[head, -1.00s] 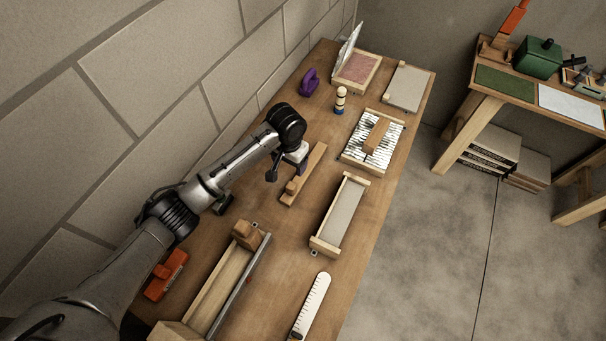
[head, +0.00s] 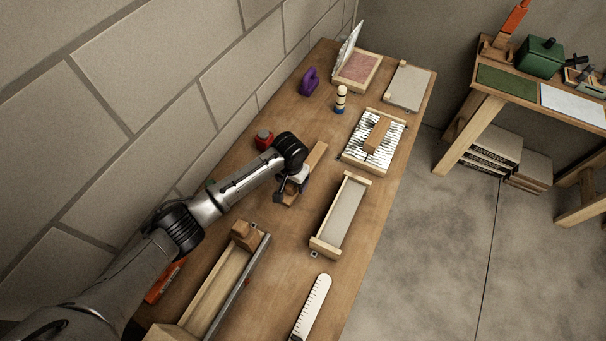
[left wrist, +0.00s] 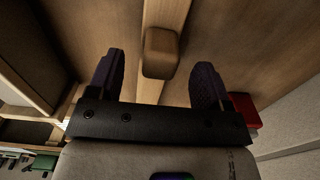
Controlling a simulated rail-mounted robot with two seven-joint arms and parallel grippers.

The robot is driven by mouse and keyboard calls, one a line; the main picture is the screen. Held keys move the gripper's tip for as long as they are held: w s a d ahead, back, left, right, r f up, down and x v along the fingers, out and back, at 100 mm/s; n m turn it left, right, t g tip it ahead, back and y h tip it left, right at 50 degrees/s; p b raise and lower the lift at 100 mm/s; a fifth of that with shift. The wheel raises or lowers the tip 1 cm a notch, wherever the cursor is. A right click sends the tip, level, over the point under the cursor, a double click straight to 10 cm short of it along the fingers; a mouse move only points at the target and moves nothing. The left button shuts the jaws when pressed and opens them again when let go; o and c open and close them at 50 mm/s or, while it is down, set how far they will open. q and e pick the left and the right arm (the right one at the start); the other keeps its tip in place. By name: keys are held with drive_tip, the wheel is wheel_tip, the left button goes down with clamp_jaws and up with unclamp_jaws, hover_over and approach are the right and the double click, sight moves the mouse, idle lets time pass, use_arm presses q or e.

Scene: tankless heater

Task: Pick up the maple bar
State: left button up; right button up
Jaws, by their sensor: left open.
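The maple bar (head: 316,157) is a long flat wooden strip lying on the workbench. It has a small raised block at its near end, which my gripper partly covers in the head view. In the left wrist view, the bar (left wrist: 167,14) runs up the picture, and its block (left wrist: 161,53) shows between the fingers. My left gripper (head: 288,193) is over the bar's near end. In the left wrist view, my left gripper (left wrist: 157,78) is open, its dark fingers on either side of the block with gaps between. My right gripper is out of view.
A red object (head: 264,138) stands by the wall beside my arm. A long tray (head: 341,217) lies to the right and a wooden trough (head: 215,290) nearer. A striped tray (head: 360,154) with a wooden block (head: 377,134) lies beyond. The block wall bounds the left.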

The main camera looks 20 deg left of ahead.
use_arm(q)
drive_tip(key=shift+d+f, duration=0.1)
drive_tip(key=shift+f, duration=1.45)
drive_tip(key=shift+c, duration=0.3)
drive_tip(key=c, duration=1.1)
drive_tip(key=shift+c, duration=0.2)
drive_tip(key=shift+r, duration=0.15)
drive_tip(key=shift+r, duration=0.55)
wheel_tip(320, 180, up, 3)
drive_tip(key=shift+p, duration=0.4)
drive_tip(key=s+d+r, duration=0.1)
drive_tip(key=d+r, duration=0.2)
drive_tip(key=d, duration=0.2)
drive_tip(key=s+d+r+p, duration=0.1)
drive_tip(key=d+r, duration=0.2)
drive_tip(key=d, duration=0.3)
drive_tip(key=shift+s+d+r, duration=0.2)
drive_tip(key=shift+d+r, duration=0.05)
drive_tip(key=shift+r, duration=0.1)
